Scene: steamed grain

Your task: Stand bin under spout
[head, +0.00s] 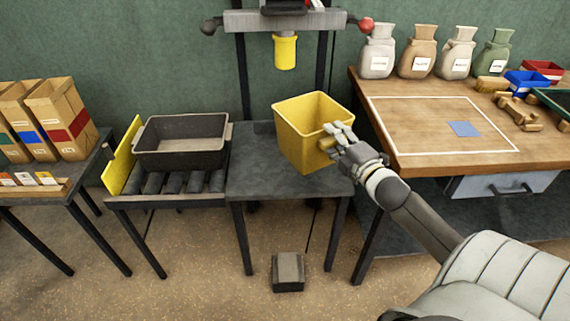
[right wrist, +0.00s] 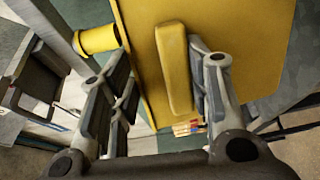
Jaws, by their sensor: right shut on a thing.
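A yellow bin (head: 300,140) is at the small dark stand (head: 250,180), in front of and below the yellow spout (head: 285,52). It looks slightly tilted, and I cannot tell whether its base touches the stand top. My right gripper (head: 335,140) is at the bin's right side, shut on its handle. In the right wrist view the handle (right wrist: 173,70) lies between the fingers (right wrist: 160,95), with the bin wall behind it. The spout (right wrist: 97,40) also shows there. My left gripper is not in view.
A grey tray (head: 183,142) sits on a roller stand at left, beside a yellow plate (head: 122,157). A wooden table (head: 440,150) with several sacks stands at right. Paper bags (head: 62,118) are far left. A pedal-like block (head: 288,271) is on the floor.

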